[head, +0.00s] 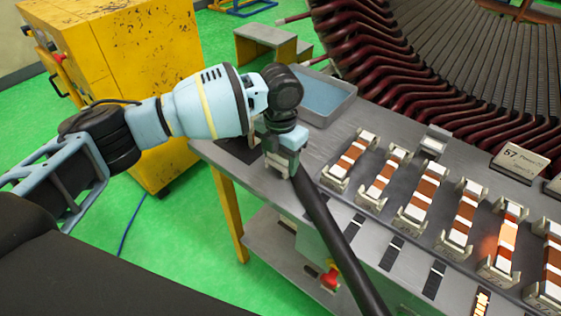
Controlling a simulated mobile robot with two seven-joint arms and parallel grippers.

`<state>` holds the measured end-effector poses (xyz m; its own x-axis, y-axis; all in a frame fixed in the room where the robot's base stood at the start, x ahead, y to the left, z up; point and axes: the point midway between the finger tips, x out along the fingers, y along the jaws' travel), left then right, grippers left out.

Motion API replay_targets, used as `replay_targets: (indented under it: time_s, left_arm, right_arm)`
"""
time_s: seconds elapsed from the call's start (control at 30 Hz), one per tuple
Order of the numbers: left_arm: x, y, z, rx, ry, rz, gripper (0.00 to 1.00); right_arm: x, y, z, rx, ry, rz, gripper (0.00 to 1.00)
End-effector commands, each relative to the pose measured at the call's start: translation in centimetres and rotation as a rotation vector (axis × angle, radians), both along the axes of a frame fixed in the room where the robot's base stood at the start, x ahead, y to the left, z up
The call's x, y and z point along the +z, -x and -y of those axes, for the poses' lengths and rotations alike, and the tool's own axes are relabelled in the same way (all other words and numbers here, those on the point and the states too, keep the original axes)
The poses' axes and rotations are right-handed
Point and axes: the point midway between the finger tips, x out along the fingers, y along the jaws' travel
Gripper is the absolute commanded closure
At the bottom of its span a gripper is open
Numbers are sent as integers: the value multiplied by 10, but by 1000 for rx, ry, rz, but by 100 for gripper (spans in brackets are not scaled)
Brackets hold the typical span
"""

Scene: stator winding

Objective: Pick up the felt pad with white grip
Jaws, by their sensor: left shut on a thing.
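My left gripper (284,162) points down over the left part of the grey workbench (235,161). It is shut on the end of a long dark bar (335,235), which slants from the jaws down to the bottom edge of the picture. The jaw tips and the held end are small and partly hidden. Several flat black strips with white bands lie along the bench's near side, such as one black strip (391,253) right of the bar. I cannot tell for sure which thing is the felt pad with white grip. My right gripper is out of view.
Copper-coloured pieces in white-ended holders (381,180) stand in a row on the bench. A grey-blue tray (322,97) is behind the gripper. The large stator (450,60) with dark red coils rises at the back. A yellow cabinet (140,60) stands left.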

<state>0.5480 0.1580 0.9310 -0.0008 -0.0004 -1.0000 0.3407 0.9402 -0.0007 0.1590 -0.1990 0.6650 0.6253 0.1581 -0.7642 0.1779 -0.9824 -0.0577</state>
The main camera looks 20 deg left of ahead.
Motion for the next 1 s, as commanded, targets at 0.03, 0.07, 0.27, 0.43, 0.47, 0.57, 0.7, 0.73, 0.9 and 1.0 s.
replay_targets:
  time_s: [0.03, 0.07, 0.27, 0.43, 0.47, 0.57, 0.7, 0.73, 0.9, 1.0]
  left_arm:
    - [7, 0, 0, -1, 2, 2, 68]
    - [12, 0, 1, -2, 2, 2, 68]
    - [23, 26, -4, -3, 0, 2, 68]
    - [26, 62, -9, -3, 0, 2, 68]
    - [27, 69, -9, -4, 0, 2, 68]
    - [28, 90, -12, -3, -1, 1, 68]
    - [31, 117, -15, -3, -1, 1, 68]
    - [31, 122, -16, -2, 0, 2, 68]
    - [33, 144, -19, -1, -1, 1, 68]
    - [34, 152, -19, -2, -1, 1, 68]
  right_arm:
    - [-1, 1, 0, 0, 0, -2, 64]
    - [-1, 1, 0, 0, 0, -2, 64]
    - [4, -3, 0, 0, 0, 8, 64]
    - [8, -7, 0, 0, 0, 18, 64]
    - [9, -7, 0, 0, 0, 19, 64]
    - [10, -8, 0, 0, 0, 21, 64]
    - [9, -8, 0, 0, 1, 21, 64]
    - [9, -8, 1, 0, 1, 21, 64]
    - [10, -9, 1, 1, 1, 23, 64]
    - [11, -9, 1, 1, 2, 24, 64]
